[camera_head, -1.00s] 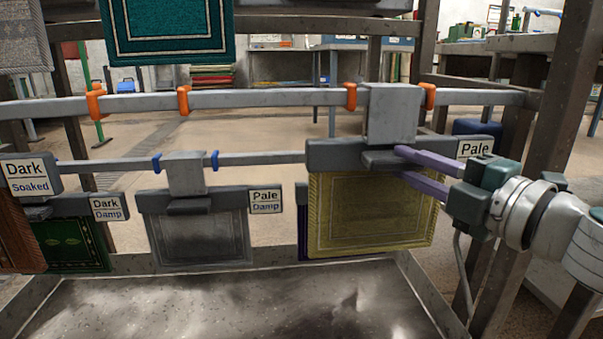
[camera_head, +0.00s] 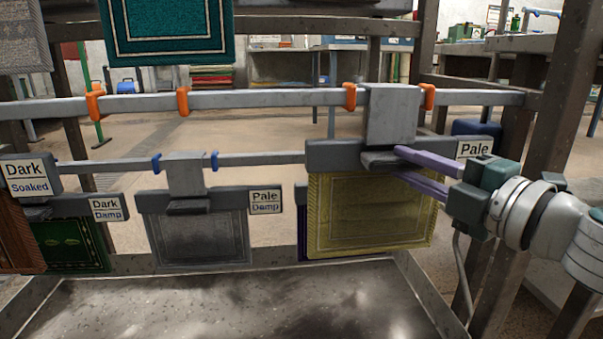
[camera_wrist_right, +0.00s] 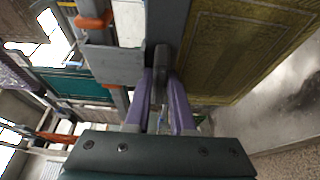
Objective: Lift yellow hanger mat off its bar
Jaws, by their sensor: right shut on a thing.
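The yellow mat (camera_head: 370,215) hangs from a dark grey hanger with a grey hook block (camera_head: 391,115) over the upper bar (camera_head: 250,99), between two orange clips. My right gripper (camera_head: 398,163) has its purple fingers shut on the hanger's dark grip below the hook block. The right wrist view shows the fingers (camera_wrist_right: 162,92) closed around that grip, with the yellow mat (camera_wrist_right: 240,45) beside them. The hook still appears to sit on the bar. A "Pale" label (camera_head: 475,148) is at the hanger's right end. My left gripper is not in view.
A grey mat (camera_head: 200,238) labelled "Pale Damp" hangs on the lower bar (camera_head: 260,159), left of the yellow mat. A dark green mat (camera_head: 72,245) hangs farther left. A purple mat is mostly hidden behind the yellow one. A metal tray (camera_head: 240,300) lies below. A rack post (camera_head: 530,170) stands at right.

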